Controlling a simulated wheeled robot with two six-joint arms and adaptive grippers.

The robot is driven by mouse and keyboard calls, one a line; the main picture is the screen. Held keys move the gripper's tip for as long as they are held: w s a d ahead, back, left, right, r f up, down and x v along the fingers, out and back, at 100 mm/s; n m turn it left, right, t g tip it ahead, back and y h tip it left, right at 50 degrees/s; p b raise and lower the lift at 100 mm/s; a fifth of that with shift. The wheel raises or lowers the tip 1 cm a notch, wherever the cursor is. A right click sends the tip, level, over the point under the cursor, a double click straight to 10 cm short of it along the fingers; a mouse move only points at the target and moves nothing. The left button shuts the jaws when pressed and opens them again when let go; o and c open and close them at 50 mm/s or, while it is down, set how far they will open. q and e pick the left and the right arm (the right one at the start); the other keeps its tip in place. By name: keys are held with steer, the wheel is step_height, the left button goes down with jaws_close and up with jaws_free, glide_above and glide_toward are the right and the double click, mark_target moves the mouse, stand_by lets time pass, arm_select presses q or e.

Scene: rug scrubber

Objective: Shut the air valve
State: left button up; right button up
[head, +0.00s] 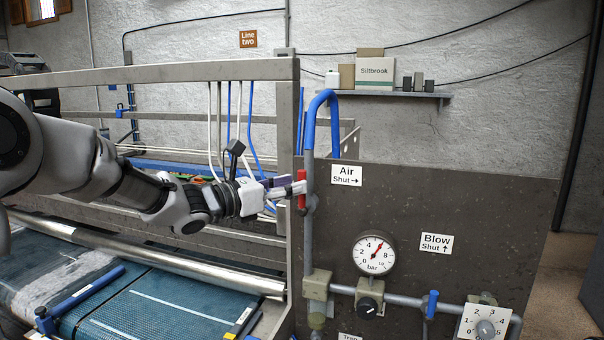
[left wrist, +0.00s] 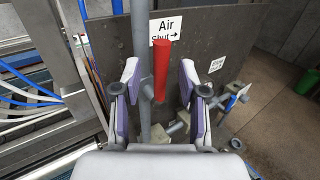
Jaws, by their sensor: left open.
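The air valve's red lever (head: 302,189) stands upright on the vertical grey pipe, beside the "Air Shut →" label (head: 346,175). My left gripper (head: 290,190) is at the lever, coming from the left. In the left wrist view the red lever (left wrist: 161,70) stands between the two open fingers of the gripper (left wrist: 160,88), with a gap on each side. The label (left wrist: 165,30) shows behind it, its arrow pointing right. My right gripper is not in view.
A pressure gauge (head: 374,254) with its needle just past 6, a regulator knob (head: 368,306), a blue blow valve lever (head: 432,304) and a numbered dial (head: 484,323) sit lower on the dark panel (head: 480,200). A metal frame rail (head: 150,72) runs above my left arm.

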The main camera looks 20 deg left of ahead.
mark_target(302, 205)
arm_select(q)
steer(key=p+x, duration=0.1)
steer(key=x, duration=0.2)
steer(key=shift+w+f, duration=0.1)
steer(key=shift+w, duration=0.25)
steer(key=shift+d, duration=0.2)
steer(key=shift+s, duration=0.45)
steer(key=shift+w+a, duration=0.1)
steer(key=shift+w, duration=0.1)
jaws_close()
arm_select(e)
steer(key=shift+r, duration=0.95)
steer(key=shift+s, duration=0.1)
